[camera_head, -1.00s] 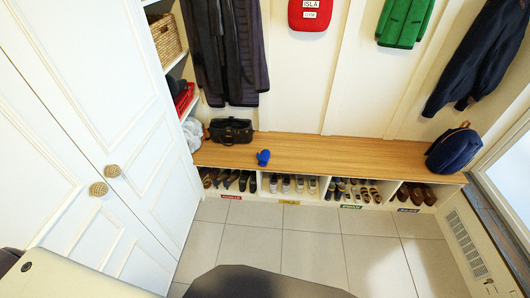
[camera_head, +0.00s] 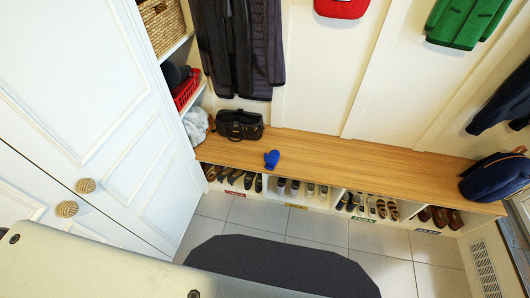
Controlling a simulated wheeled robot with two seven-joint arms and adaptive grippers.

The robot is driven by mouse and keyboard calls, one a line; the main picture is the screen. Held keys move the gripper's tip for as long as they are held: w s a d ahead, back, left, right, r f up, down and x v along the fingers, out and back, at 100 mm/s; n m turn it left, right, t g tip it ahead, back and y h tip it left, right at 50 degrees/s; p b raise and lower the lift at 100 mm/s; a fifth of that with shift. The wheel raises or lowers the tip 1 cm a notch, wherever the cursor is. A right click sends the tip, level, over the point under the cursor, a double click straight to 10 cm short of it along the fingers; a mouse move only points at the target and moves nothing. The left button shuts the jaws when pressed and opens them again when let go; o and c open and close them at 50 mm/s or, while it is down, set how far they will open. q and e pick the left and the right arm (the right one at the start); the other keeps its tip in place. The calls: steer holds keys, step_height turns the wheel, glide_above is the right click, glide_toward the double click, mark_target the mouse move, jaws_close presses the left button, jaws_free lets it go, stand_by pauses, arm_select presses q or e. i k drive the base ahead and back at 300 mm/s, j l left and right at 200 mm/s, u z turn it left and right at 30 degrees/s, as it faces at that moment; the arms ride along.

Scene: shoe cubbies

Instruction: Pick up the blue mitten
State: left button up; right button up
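The blue mitten (camera_head: 272,159) lies on the wooden bench top (camera_head: 350,160), near its front edge and left of the middle. A black handbag (camera_head: 238,125) stands just behind it to the left. Neither of my grippers shows in the head view.
Several shoes (camera_head: 377,206) fill the cubbies under the bench. A navy backpack (camera_head: 497,178) sits at the bench's right end. White cabinet doors (camera_head: 90,100) stand at the left, beside shelves with a red basket (camera_head: 185,90).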

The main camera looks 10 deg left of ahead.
mark_target(271, 160)
steer(key=i+l+u, duration=0.25)
steer(key=i, duration=0.2)
steer(key=i+l+u, duration=0.3)
steer(key=i+j, duration=0.1)
